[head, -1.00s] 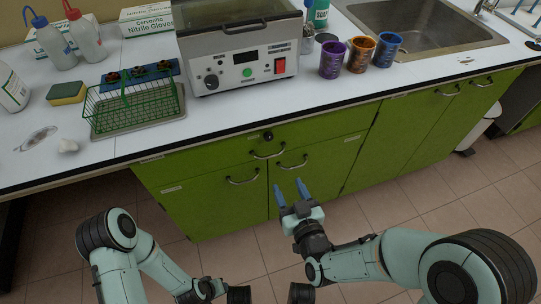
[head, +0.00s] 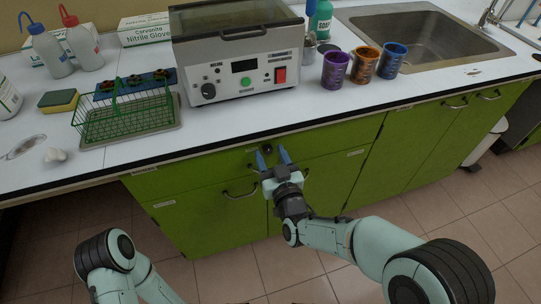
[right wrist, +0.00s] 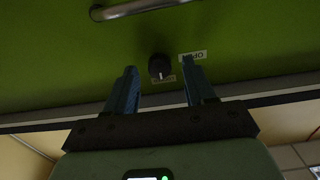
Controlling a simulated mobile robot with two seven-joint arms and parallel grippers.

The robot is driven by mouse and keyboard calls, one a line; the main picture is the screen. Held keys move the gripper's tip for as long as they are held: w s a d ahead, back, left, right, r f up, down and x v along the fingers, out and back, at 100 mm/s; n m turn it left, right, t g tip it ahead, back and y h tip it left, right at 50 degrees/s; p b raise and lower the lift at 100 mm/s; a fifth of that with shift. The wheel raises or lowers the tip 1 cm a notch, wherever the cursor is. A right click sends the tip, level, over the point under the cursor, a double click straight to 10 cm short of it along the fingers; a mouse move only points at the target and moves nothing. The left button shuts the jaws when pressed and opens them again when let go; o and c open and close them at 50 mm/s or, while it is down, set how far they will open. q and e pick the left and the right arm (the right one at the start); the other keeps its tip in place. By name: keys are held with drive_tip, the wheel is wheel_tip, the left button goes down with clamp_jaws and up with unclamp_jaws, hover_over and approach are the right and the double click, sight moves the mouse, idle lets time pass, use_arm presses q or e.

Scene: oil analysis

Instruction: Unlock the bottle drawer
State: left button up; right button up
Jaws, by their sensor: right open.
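The bottle drawer (head: 205,172) is a wide green drawer front under the counter, and it looks shut. Its dark round lock knob (head: 267,149) sits near the top edge. In the right wrist view the knob (right wrist: 159,66) carries a small white mark, with two small labels (right wrist: 193,56) beside it. My right gripper (head: 271,155) is open and empty in front of the drawer. In the wrist view its blue fingers stand either side of the knob, apart from it. The drawer handle (right wrist: 140,7) shows there at the top; my gripper hides most of it in the head view. My left gripper is out of view.
The white counter (head: 215,135) overhangs just above the drawer. Cabinet door handles (head: 240,193) stick out below. A heating bath (head: 240,60), a green wire rack (head: 125,110) and several patterned cups (head: 335,70) stand on top. The floor in front is clear.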

drive_tip(key=shift+w, duration=0.25)
clamp_jaws()
